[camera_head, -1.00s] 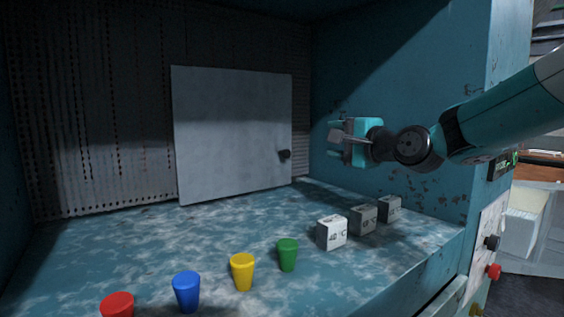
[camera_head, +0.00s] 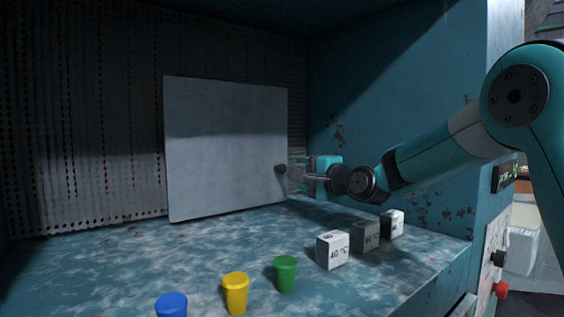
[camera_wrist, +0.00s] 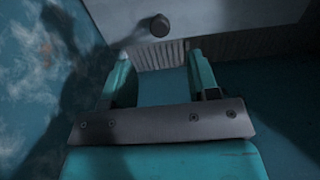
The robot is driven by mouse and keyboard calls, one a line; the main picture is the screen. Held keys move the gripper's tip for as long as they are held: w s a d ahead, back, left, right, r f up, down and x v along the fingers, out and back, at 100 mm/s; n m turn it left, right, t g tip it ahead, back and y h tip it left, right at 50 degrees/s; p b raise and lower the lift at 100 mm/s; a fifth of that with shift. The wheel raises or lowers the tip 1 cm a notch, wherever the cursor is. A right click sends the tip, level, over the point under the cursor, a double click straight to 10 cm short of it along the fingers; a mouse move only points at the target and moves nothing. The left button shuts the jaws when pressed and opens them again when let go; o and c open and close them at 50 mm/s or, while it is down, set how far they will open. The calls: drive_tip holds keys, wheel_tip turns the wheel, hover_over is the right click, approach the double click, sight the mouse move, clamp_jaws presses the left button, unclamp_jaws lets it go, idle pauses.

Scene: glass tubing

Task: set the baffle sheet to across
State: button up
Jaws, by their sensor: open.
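The baffle sheet (camera_head: 225,150) is a pale flat panel standing upright near the back wall of the blue chamber. A dark round knob (camera_head: 281,169) sits near its right edge; in the wrist view the knob (camera_wrist: 159,26) shows beyond the fingertips, on the sheet (camera_wrist: 225,18). My gripper (camera_head: 292,172) is just right of the knob, pointing left toward it. In the wrist view the two teal fingers of my gripper (camera_wrist: 158,68) stand apart with nothing between them. The knob is ahead of the fingers, nearer the left one; whether a fingertip touches it I cannot tell.
Three cubes with temperature labels, the front one white (camera_head: 332,250), stand on the floor below my arm. A green cup (camera_head: 286,274), a yellow cup (camera_head: 236,293) and a blue cup (camera_head: 172,306) line the front. The right wall (camera_head: 400,110) is close to my arm.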

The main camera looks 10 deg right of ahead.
sight(284, 169)
drive_tip(key=p+x, duration=0.4)
drive_tip(key=x, duration=0.5)
drive_tip(key=shift+w, duration=0.25)
